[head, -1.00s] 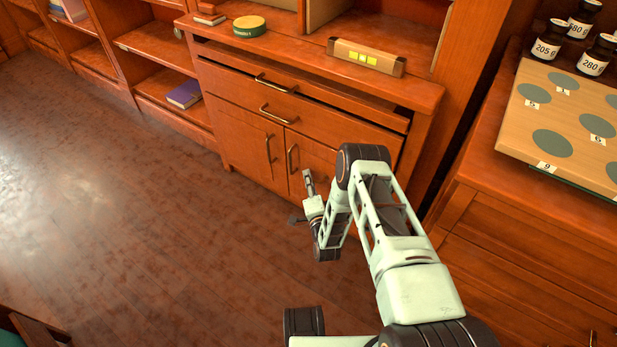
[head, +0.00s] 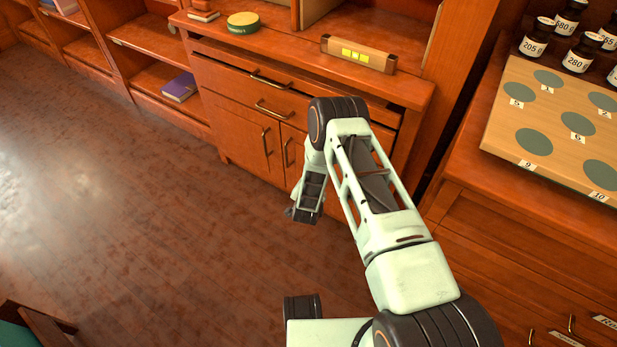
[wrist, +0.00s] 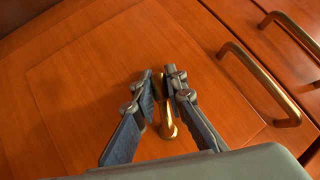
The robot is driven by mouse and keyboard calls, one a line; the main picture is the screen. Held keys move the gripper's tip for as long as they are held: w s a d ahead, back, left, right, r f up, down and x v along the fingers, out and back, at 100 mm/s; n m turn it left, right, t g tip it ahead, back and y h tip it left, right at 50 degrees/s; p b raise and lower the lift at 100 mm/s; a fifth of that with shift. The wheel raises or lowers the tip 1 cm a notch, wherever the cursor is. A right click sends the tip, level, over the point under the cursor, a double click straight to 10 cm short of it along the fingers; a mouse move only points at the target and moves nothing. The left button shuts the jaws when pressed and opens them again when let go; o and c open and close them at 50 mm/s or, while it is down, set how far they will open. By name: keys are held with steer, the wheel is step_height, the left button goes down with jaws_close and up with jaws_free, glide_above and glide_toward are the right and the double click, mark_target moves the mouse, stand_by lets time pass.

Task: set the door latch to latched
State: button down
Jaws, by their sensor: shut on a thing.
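In the wrist view my gripper (wrist: 162,78) is shut on a small brass latch (wrist: 168,125) on a wooden cabinet door (wrist: 90,80). The upper part of the latch is between the fingertips. Its rounded lower end shows below them, between the fingers. Whether it stands latched or unlatched I cannot tell.
Brass bar handles (wrist: 258,85) stand out right of my fingers. Above the doors is a drawer (head: 235,92). The cabinet top bears a green-yellow tin (head: 243,22) and a wooden block with yellow squares (head: 358,54). A counter with a marked board (head: 560,130) stands right. The floor (head: 130,220) at left is clear.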

steer(key=shift+s+d+f+n+g+h+b, duration=0.15)
steer(key=shift+s+d+n+g+h+b, duration=0.2)
steer(key=shift+n+g+h, duration=0.4)
steer(key=shift+s+d+n+g+h, duration=0.15)
steer(key=shift+d+n+g+h, duration=0.1)
steer(key=shift+d+g+h, duration=0.3)
steer(key=c, duration=1.9)
jaws_free()
steer(key=shift+c, duration=0.2)
steer(key=shift+s, duration=0.1)
steer(key=v, duration=1.2)
steer(key=shift+a+f, duration=0.15)
